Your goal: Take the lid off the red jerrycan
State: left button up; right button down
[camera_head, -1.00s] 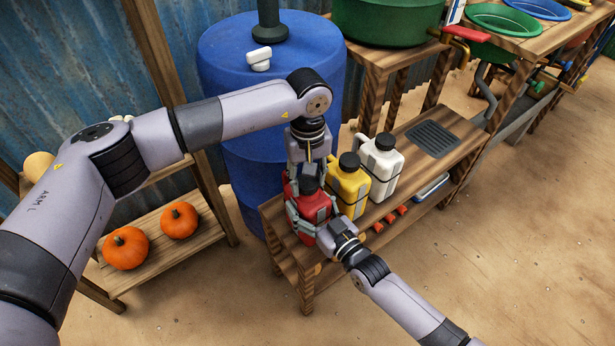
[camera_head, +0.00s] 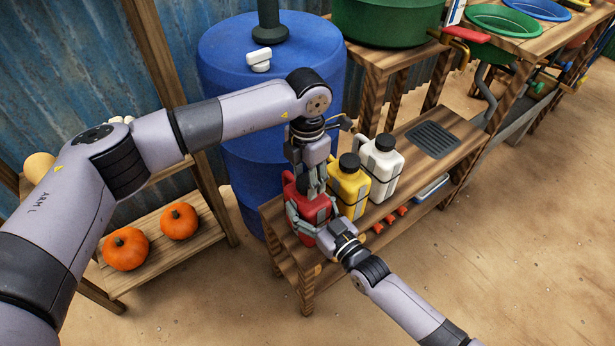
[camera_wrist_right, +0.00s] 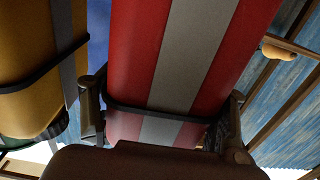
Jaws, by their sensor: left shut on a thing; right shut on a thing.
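The red jerrycan (camera_head: 314,208) stands on the wooden bench in the head view, and its red body with a grey stripe fills the middle of the right wrist view (camera_wrist_right: 184,50). My right gripper (camera_head: 313,219) is shut on the jerrycan body, with one finger on each side in the right wrist view (camera_wrist_right: 163,105). My left gripper (camera_head: 312,188) points down over the top of the jerrycan, shut on its black lid (camera_head: 303,183). The fingers mostly hide the lid, and I cannot tell whether it is clear of the neck.
A yellow jerrycan (camera_head: 347,185) stands close to the right of the red one, with a white jerrycan (camera_head: 383,160) beyond it. A blue barrel (camera_head: 225,75) rises behind. Pumpkins (camera_head: 125,248) sit on the left shelf.

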pick_arm(q)
jog(key=n, duration=1.2)
jog(key=shift+s, duration=0.1)
jog(key=n, duration=0.5)
jog(key=shift+n, duration=0.3)
jog(key=n, duration=0.3)
jog(key=shift+n, duration=0.4)
jog(key=shift+r, duration=0.2)
jog(key=shift+r, duration=1)
